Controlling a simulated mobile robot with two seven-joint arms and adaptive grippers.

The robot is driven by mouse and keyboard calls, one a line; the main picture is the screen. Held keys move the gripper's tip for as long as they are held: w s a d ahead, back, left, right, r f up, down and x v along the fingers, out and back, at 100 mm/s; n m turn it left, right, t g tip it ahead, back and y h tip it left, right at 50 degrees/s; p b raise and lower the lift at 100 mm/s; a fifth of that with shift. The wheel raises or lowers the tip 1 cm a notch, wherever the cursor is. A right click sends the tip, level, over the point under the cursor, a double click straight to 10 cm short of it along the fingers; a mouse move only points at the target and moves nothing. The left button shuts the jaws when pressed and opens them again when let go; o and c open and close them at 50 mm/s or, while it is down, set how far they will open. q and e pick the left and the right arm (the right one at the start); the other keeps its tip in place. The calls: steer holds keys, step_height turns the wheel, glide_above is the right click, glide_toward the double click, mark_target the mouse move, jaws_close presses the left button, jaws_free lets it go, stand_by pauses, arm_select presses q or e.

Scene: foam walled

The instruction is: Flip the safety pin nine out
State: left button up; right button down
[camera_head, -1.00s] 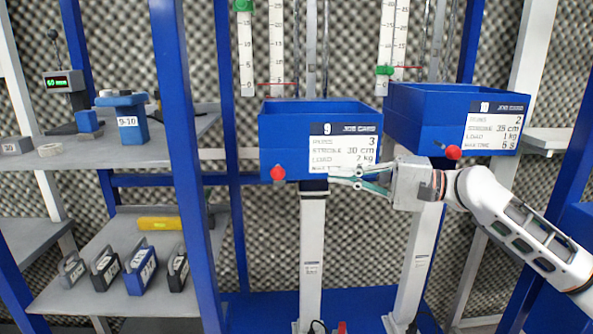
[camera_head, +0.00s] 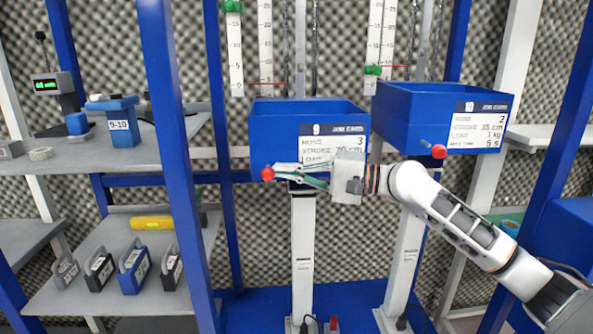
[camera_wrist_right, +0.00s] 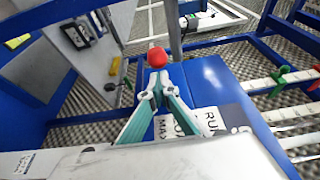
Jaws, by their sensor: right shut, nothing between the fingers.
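The blue bin marked 9 (camera_head: 274,135) stands on a white column, with a job card on its front. A red ball (camera_head: 268,173), the end of its safety pin, sits at the lower left of the bin front. My right gripper (camera_head: 277,172) comes in from the right across the lower front of the bin. Its fingers are shut and empty, with the tips right beside the red ball. In the right wrist view the ball (camera_wrist_right: 157,57) shows just beyond the fingertips (camera_wrist_right: 155,78); I cannot tell whether they touch. My left gripper is not in view.
Blue bin 10 (camera_head: 415,105), with its own red ball (camera_head: 439,151), stands to the right behind my right arm. A blue post (camera_head: 168,130) rises to the left. Shelves (camera_head: 110,285) with several weights and a yellow level (camera_head: 152,223) lie farther left.

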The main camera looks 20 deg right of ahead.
stand_by(0.3)
steer(key=s+p, duration=0.1)
steer(key=s+a+p, duration=0.1)
steer(key=s, duration=0.1)
steer(key=shift+s+f, duration=0.1)
steer(key=shift+s, duration=0.1)
steer(key=shift+a, duration=0.1)
steer(key=shift+s, duration=0.1)
